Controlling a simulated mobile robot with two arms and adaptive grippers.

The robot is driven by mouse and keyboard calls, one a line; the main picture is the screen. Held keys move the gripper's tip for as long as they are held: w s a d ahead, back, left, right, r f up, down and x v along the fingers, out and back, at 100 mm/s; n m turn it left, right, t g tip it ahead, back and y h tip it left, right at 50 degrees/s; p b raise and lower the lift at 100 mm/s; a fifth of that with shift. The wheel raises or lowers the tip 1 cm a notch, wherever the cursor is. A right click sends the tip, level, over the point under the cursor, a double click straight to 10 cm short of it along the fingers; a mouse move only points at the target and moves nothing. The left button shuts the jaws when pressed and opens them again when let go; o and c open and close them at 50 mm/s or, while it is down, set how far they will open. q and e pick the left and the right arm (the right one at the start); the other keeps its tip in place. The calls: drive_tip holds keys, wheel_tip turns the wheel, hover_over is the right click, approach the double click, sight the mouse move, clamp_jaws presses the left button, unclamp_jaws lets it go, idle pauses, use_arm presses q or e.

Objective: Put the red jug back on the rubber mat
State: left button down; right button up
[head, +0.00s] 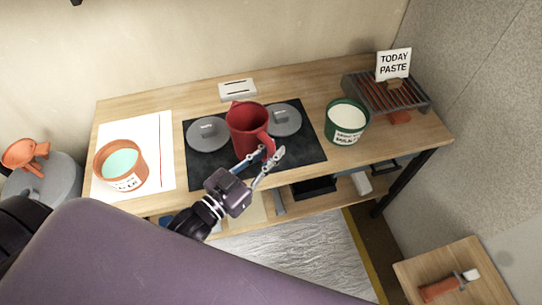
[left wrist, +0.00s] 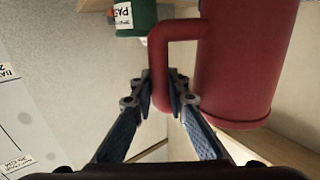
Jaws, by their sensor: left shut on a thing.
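The red jug (head: 243,128) appears upright over the middle of the black rubber mat (head: 312,152), between two grey round lids. I cannot tell whether its base touches the mat. My left gripper (head: 266,160) reaches it from the front and is shut on its handle. In the left wrist view, the fingers (left wrist: 160,92) close on the handle of the red jug (left wrist: 245,65), which fills the upper right. My right gripper is not in view.
The grey lids (head: 208,134) (head: 284,120) lie on the mat at either side. An orange pot (head: 120,166) stands on white paper at left. A green tub (head: 347,122) stands right of the mat. A rack (head: 390,92) with a sign is at back right.

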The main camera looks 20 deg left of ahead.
use_arm(q)
drive_tip(key=shift+f, duration=1.15)
drive_tip(key=c, duration=1.9)
unclamp_jaws()
drive_tip(key=shift+s, duration=0.1)
drive_tip(key=shift+b+v, duration=0.8)
drive_tip(key=shift+v, duration=5.15)
